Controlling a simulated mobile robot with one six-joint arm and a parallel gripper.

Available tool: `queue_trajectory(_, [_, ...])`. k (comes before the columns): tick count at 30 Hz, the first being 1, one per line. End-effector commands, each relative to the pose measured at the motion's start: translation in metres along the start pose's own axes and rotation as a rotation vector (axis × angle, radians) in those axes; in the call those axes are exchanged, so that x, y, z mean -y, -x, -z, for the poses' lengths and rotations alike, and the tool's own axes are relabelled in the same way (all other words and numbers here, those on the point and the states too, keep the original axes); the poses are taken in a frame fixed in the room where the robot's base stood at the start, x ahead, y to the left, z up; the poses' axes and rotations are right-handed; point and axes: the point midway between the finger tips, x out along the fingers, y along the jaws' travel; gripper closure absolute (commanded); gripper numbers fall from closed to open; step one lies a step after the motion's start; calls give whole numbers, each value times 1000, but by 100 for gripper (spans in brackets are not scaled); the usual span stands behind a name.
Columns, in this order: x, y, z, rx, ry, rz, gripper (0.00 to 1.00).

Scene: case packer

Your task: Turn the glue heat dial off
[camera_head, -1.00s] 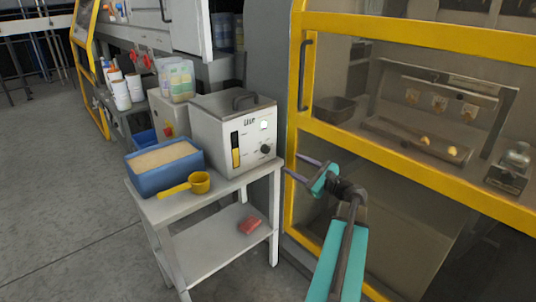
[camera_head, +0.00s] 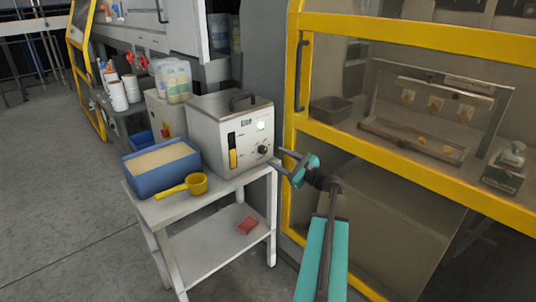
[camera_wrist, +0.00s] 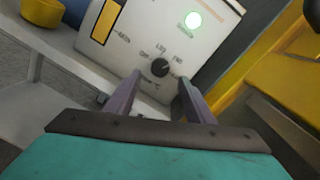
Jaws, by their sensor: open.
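The glue heater (camera_head: 232,130) is a pale grey box with a top handle, standing on a small white table. Its black dial (camera_head: 263,149) is low on the right of the front panel, below a lit pale green lamp (camera_head: 261,126). In the wrist view the dial (camera_wrist: 160,68) sits ahead of and between my fingers, with markings around it too small to read surely. My gripper (camera_head: 280,160) is open and empty, just right of the dial in the head view. Its fingers (camera_wrist: 160,88) point at the panel; whether they touch it I cannot tell.
A blue tub (camera_head: 135,175) of pale granules and a yellow scoop (camera_head: 196,184) share the white table (camera_head: 215,199). A red item (camera_head: 247,226) lies on its lower shelf. The yellow-framed guard door (camera_head: 400,155) stands close on the right. Grey floor is clear at left.

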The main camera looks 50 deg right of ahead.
Motion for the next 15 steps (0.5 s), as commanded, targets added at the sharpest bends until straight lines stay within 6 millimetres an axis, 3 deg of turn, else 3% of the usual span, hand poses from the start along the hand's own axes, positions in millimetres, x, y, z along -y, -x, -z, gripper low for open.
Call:
queue_trajectory(9, [1,-45,0,1,0,0,51])
queue_trajectory(15, [1,-59,0,0,0,2,51])
